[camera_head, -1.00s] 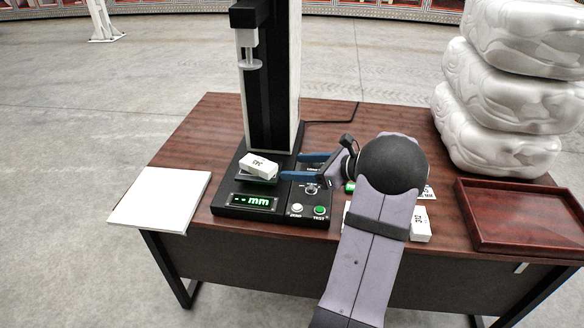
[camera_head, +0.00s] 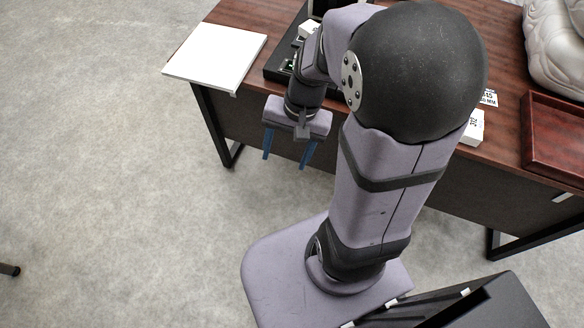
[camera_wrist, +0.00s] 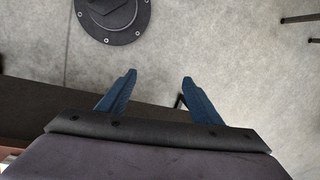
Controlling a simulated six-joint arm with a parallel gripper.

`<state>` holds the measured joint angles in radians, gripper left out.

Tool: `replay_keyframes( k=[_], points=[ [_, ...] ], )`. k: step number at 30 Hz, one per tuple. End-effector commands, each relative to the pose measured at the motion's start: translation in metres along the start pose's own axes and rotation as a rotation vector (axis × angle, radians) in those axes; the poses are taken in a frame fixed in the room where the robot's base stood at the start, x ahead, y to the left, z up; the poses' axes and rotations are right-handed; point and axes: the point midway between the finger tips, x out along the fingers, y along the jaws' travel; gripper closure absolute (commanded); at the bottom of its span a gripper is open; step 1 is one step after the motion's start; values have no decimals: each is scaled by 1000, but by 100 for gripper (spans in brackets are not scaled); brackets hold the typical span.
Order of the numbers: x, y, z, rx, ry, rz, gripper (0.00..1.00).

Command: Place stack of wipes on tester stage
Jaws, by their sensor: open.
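The tester (camera_head: 272,67) is black and stands on the table, largely hidden behind my arm in the head view. A small white block (camera_head: 309,29), which looks like the stack of wipes, shows at its stage, partly covered by my arm. I cannot see the stage surface under it now. My gripper (camera_head: 285,162) has blue fingers, points down in front of the table edge, and is clear of the tester. In the wrist view my gripper (camera_wrist: 159,76) is open, with nothing between the fingers.
A white slab (camera_head: 214,56) lies at the table's left corner. A white box (camera_head: 473,127) and a card (camera_head: 488,97) lie right of my arm. A red-brown tray (camera_head: 556,135) and pale bulging bags (camera_head: 556,55) are further right.

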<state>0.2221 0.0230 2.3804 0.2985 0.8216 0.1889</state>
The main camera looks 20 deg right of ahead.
Motion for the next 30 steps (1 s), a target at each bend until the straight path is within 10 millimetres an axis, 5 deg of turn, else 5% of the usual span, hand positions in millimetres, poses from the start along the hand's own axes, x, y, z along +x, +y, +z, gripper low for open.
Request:
replay_keyframes(
  k=[3,9,22,30],
  points=[
    [6,11,23,-323,45,114,41],
    [9,22,35,-596,78,205,41],
    [6,23,36,-626,81,216,41],
    [-31,16,41,-624,81,216,41]
  ],
)
